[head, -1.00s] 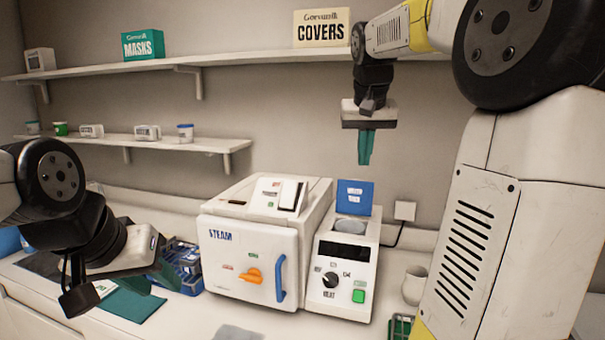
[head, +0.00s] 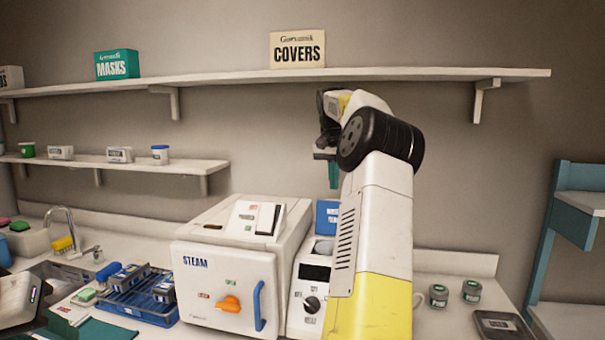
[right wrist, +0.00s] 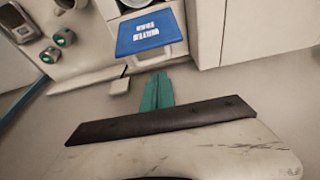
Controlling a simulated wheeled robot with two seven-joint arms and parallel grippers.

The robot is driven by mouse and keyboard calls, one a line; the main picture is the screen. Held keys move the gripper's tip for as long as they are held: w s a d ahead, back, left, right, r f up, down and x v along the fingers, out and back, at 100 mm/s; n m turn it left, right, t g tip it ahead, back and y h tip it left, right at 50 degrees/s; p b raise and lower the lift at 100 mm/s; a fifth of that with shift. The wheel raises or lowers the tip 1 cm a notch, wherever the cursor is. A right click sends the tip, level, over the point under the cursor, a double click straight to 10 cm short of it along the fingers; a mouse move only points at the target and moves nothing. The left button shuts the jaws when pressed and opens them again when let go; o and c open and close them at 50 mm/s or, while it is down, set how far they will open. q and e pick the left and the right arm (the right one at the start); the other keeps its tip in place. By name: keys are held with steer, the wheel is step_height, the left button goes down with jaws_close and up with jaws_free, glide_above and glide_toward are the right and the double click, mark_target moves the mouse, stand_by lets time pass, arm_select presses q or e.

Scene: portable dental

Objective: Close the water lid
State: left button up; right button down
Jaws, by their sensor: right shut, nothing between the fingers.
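The blue water lid (head: 327,216) stands raised at the back of the white unit (head: 308,292) beside the steam sterilizer. It also shows in the right wrist view (right wrist: 152,35), with white lettering on its face. The round opening (head: 322,248) in front of it is uncovered. My right gripper (head: 333,183) points down, shut and empty, above the lid. In the right wrist view its teal fingers (right wrist: 157,92) are together and appear apart from the lid. My right arm hides the right side of the unit. My left gripper is partly visible at the lower left edge; its fingertips are unclear.
The white steam sterilizer (head: 225,285) stands left of the unit. A blue basket (head: 140,305) of boxes and a sink (head: 60,275) lie further left. Two small jars (head: 438,295) and a dark tray (head: 503,326) are on the right counter. A long shelf (head: 420,75) runs above.

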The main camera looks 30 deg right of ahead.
steer(key=shift+x, duration=2.3)
steer(key=shift+s+r, duration=0.1)
steer(key=shift+s, duration=0.05)
